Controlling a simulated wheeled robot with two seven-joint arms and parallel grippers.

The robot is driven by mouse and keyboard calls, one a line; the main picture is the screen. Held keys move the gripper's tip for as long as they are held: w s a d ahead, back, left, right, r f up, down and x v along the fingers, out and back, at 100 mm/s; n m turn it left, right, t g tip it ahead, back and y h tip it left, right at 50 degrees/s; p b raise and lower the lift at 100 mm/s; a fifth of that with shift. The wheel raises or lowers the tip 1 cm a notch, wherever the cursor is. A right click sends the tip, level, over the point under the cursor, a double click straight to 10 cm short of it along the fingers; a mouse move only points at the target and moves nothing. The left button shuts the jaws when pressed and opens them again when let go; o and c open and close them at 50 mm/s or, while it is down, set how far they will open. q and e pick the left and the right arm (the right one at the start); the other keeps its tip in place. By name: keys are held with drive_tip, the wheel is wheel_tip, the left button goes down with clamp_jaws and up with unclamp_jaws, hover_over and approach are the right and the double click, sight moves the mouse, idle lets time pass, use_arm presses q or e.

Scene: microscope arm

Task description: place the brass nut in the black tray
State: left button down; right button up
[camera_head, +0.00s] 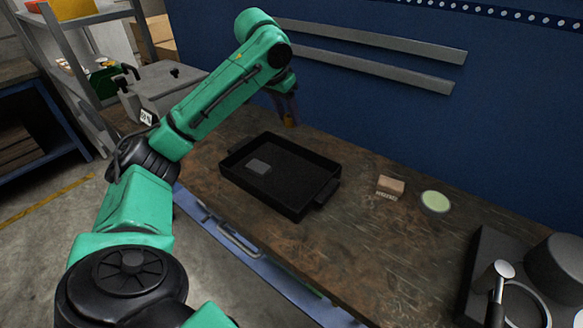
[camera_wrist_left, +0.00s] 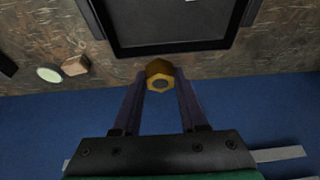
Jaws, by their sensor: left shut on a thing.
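The brass nut (camera_wrist_left: 159,72) is held between the fingertips of my left gripper (camera_wrist_left: 160,80), which is shut on it. My right gripper is not in view.
A small tan block (camera_head: 390,185) and a pale green round dish (camera_head: 436,202) stand right of the tray. A dark microscope-like device (camera_head: 530,280) is at the table's right end. The blue wall panel (camera_head: 400,110) rises behind the table.

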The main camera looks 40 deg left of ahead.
use_arm(q)
drive_tip(key=b, duration=0.1)
hover_over(289, 177)
drive_tip(key=s, duration=0.2)
wheel_tip(289, 177, down, 8)
drive_tip(key=f, duration=1)
drive_tip(key=shift+w+d, duration=0.1)
drive_tip(key=shift+w, duration=0.15)
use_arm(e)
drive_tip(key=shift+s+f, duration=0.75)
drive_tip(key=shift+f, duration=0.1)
use_arm(q)
drive_tip(key=shift+c, duration=2.2)
unclamp_jaws()
drive_tip(key=v, duration=1.2)
drive_tip(key=shift+b, duration=0.35)
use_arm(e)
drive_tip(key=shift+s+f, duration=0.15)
